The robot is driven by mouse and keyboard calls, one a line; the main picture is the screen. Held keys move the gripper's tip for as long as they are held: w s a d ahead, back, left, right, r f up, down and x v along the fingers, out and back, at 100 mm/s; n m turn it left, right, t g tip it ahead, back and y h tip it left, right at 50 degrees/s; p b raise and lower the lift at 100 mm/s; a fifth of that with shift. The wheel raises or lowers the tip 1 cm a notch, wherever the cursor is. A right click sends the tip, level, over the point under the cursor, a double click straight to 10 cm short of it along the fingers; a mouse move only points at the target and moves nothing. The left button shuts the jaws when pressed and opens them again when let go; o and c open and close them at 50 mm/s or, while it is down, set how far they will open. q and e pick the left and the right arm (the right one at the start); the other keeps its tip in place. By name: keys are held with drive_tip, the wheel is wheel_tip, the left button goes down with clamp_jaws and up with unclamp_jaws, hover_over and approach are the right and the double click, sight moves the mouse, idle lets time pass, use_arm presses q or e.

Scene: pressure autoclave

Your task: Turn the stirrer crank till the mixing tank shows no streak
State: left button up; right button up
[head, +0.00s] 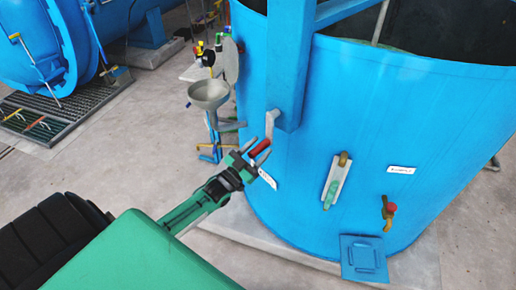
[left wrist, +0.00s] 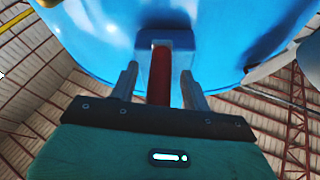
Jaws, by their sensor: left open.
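The blue mixing tank (head: 400,120) fills the right side of the head view; only a little of its dark inside shows past the rim, and I cannot tell whether streaks are there. The stirrer crank has a grey arm (head: 270,123) below the blue post and a red handle (head: 260,148). My left gripper (head: 261,154) is open with its fingers on either side of the red handle. In the left wrist view the red handle (left wrist: 160,72) stands between the two grey fingertips (left wrist: 160,82), with gaps on both sides. My right gripper is not in view.
A blue post (head: 291,60) runs down the tank wall. A grey funnel bowl (head: 209,94) and coloured valves stand left of the tank. A gauge with a green lever (head: 333,185) and a red-knobbed tap (head: 389,208) stick out from the tank. Another blue vessel (head: 40,45) stands at the back left.

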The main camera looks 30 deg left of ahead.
use_arm(q)
clamp_jaws()
idle(0.3)
drive_tip(key=w+a+r+m+g+h, duration=0.1)
drive_tip(key=a+r+m+g+h, duration=0.2)
drive_tip(key=m, duration=1.8)
drive_tip(key=shift+w+a+r+g+h, duration=0.35)
drive_tip(key=shift+a+r+g, duration=1.65)
drive_tip(key=shift+a+r, duration=1.65)
drive_tip(key=shift+s+d+r, duration=0.1)
